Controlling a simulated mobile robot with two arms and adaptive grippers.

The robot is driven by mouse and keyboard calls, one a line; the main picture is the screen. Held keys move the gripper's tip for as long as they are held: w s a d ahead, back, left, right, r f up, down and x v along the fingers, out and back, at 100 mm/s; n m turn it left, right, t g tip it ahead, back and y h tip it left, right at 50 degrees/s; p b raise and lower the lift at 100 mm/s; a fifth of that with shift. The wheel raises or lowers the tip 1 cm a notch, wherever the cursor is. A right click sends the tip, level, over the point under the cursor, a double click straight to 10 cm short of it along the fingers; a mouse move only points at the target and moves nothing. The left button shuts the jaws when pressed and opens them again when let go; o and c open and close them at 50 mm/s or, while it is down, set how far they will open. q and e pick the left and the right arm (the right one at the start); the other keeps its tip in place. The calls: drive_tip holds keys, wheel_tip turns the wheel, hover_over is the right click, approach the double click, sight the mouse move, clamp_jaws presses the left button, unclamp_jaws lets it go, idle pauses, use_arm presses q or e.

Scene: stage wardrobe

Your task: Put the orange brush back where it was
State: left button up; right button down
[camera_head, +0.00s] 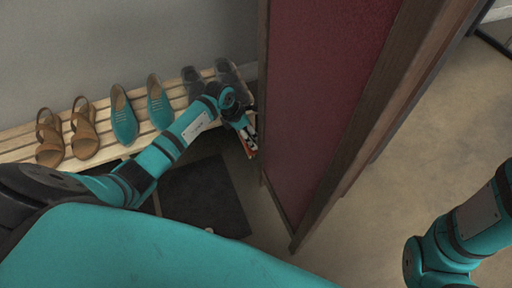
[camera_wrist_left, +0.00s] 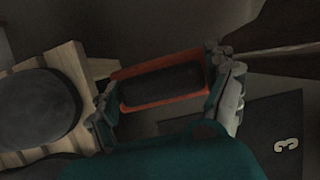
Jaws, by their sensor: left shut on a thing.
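The orange brush (camera_wrist_left: 162,86) is between the fingers of my left gripper (camera_wrist_left: 164,78) in the left wrist view, an orange body around a dark face. In the head view my left gripper (camera_head: 248,138) hangs beyond the front edge of the slatted bench, close to the dark red panel. Only a small orange bit of the brush shows there, beside the fingers; the rest is hidden. My left gripper is shut on the brush, which looks held in the air. My right arm shows at the right edge, but its gripper is out of view.
The slatted bench (camera_head: 18,143) carries brown sandals (camera_head: 83,128), teal shoes (camera_head: 123,117) and dark shoes (camera_head: 228,76). A dark mat (camera_head: 205,193) lies on the floor; a dark surface marked 3 (camera_wrist_left: 270,128) shows at lower right. The wood-framed red panel (camera_head: 325,80) stands close right of the gripper.

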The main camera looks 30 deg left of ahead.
use_arm(q)
wheel_tip(320, 180, down, 5)
drive_tip(key=b, duration=0.3)
drive_tip(key=shift+s+f, duration=0.1)
wheel_tip(320, 180, down, 4)
drive_tip(key=b, duration=0.3)
drive_tip(key=shift+r, duration=0.3)
drive_tip(key=shift+f, duration=0.1)
drive_tip(key=o, duration=1)
